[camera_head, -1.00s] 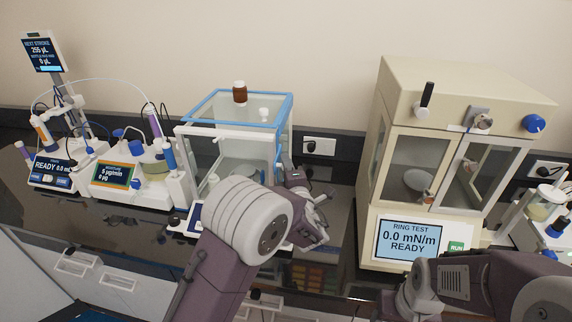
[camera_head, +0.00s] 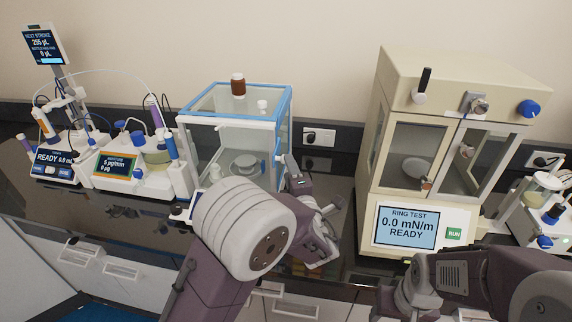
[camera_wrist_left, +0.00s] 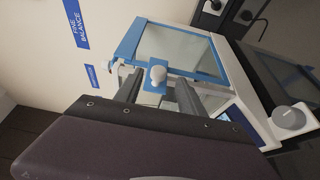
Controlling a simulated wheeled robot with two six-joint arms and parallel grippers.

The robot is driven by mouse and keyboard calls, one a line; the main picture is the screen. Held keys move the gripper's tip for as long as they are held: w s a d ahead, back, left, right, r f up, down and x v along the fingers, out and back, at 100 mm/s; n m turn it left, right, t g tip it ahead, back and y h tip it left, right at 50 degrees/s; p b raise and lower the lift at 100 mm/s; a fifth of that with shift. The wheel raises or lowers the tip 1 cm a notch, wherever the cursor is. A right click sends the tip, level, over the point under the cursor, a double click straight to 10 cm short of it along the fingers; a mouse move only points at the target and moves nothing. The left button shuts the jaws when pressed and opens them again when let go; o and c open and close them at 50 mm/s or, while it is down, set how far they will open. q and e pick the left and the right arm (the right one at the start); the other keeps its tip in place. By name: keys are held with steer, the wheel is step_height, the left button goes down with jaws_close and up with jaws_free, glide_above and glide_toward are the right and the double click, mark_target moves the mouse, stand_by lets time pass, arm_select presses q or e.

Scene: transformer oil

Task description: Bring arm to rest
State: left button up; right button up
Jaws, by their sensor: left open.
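My left arm comes in from the lower left in the head view, and its gripper (camera_head: 318,240) is over the dark bench, between the glass balance case and the cream ring-test cabinet. In the left wrist view my left gripper (camera_wrist_left: 156,92) is open, its two dark fingers apart. The blue-edged balance case (camera_wrist_left: 180,45) lies beyond the fingers, with a white knob (camera_wrist_left: 157,74) showing in the gap between them. I cannot tell whether the knob touches either finger. My right arm shows at the lower right of the head view, but its jaws do not show clearly.
The ring-test cabinet (camera_head: 450,75) stands close on the right. Titration units (camera_head: 128,165) stand on the left. Some dark bench (camera_head: 340,190) is bare between case and cabinet.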

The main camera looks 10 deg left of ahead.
arm_select(q)
steer(key=v, duration=0.3)
steer(key=shift+s, duration=0.4)
arm_select(e)
steer(key=shift+s+f, duration=0.1)
steer(key=shift+f, duration=0.15)
arm_select(q)
steer(key=shift+w, duration=0.1)
